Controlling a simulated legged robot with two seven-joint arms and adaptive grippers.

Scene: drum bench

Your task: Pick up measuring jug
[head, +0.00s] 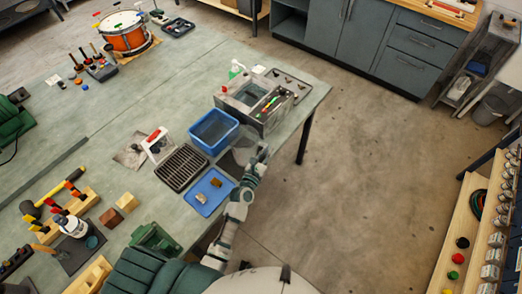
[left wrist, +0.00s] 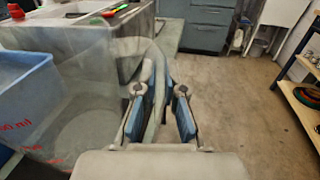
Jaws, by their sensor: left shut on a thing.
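The clear measuring jug (head: 236,157) is by the bench's front edge, beside the blue tub. In the left wrist view the see-through jug (left wrist: 75,100) fills the left side, with red markings on its wall and its handle (left wrist: 157,85) towards the fingers. My left gripper (head: 262,152) is at the jug's right side. In the left wrist view its two blue-padded fingers (left wrist: 158,108) are on either side of the handle, shut on it. The jug looks upright; whether its base touches the bench cannot be told. My right gripper is out of view.
The blue tub (head: 213,131) and a metal sink unit (head: 233,108) stand close behind the jug. A black rack (head: 181,170) and a blue tray (head: 215,204) with small items lie nearby. Open floor (head: 350,180) lies right of the bench.

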